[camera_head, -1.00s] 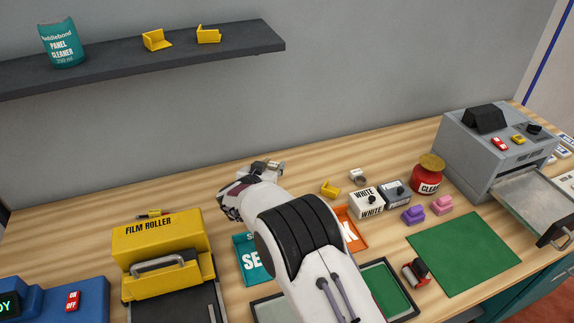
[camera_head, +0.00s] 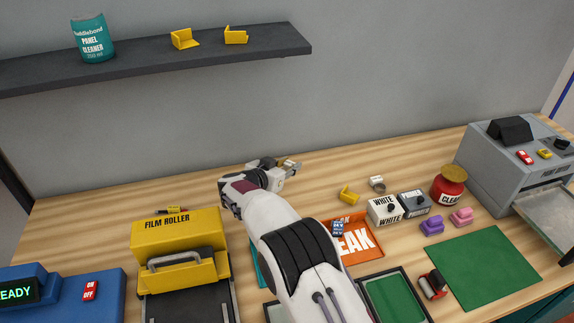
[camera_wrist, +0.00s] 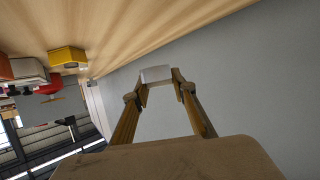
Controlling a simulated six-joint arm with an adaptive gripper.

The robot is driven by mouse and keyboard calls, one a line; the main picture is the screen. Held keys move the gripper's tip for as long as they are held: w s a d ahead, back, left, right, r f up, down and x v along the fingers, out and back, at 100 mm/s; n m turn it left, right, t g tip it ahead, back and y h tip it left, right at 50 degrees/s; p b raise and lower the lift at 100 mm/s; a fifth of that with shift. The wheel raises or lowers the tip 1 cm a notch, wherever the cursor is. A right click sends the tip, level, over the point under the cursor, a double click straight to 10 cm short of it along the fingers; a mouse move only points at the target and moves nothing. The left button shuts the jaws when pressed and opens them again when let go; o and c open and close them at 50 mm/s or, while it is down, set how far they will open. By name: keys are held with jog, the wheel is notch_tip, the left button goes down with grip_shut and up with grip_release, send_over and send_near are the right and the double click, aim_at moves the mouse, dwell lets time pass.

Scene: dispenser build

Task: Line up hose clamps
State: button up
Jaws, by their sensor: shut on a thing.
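One hose clamp (camera_head: 377,184), a small metal ring with a white block, stands on the bench behind the white and grey boxes. My gripper (camera_head: 289,165) is above the back of the bench, left of that clamp. In the wrist view my gripper (camera_wrist: 158,86) is shut on a small pale piece (camera_wrist: 157,74) at its fingertips. It looks like the white block of another hose clamp; its ring cannot be made out.
An orange tray (camera_head: 371,247) lies beside the arm. A yellow film roller (camera_head: 180,247) is left. The back bench strip is mostly clear.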

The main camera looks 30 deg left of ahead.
aim_at(289, 190)
jog(key=shift+f, duration=0.1)
dwell(0.7)
jog(key=shift+f, duration=3.2)
jog(key=shift+f, duration=0.2)
jog(key=shift+s+d+f, duration=0.1)
jog(key=shift+d+f, duration=0.05)
jog(key=shift+f, duration=0.45)
jog(key=shift+s+d+f, duration=0.1)
jog(key=shift+f, duration=0.45)
jog(key=o, duration=1.2)
jog(key=shift+r, duration=0.1)
jog(key=shift+w+a+r, duration=0.15)
jog(key=shift+r, duration=0.6)
notch_tip(289, 190, up, 11)
jog(key=shift+w+a+f, duration=0.15)
